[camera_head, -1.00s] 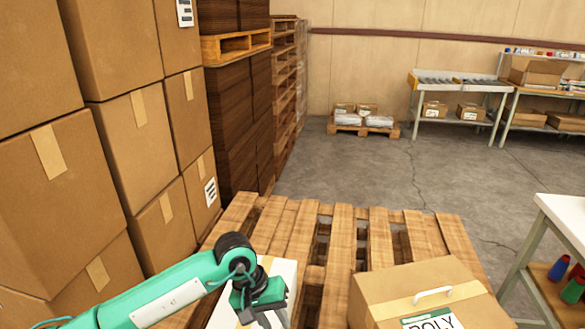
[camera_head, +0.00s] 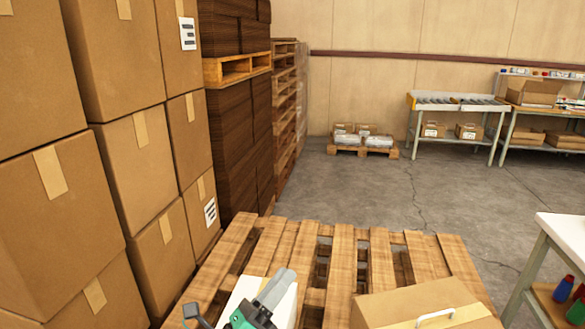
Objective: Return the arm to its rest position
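My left gripper (camera_head: 236,292) is at the bottom edge of the view, cut off below. My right gripper is not in view.
A wooden pallet (camera_head: 343,262) lies ahead, mostly bare. A cardboard box with a white handle (camera_head: 400,304) sits at its front right. Stacked cartons (camera_head: 60,205) wall off the left. A white-topped table (camera_head: 565,232) stands at right.

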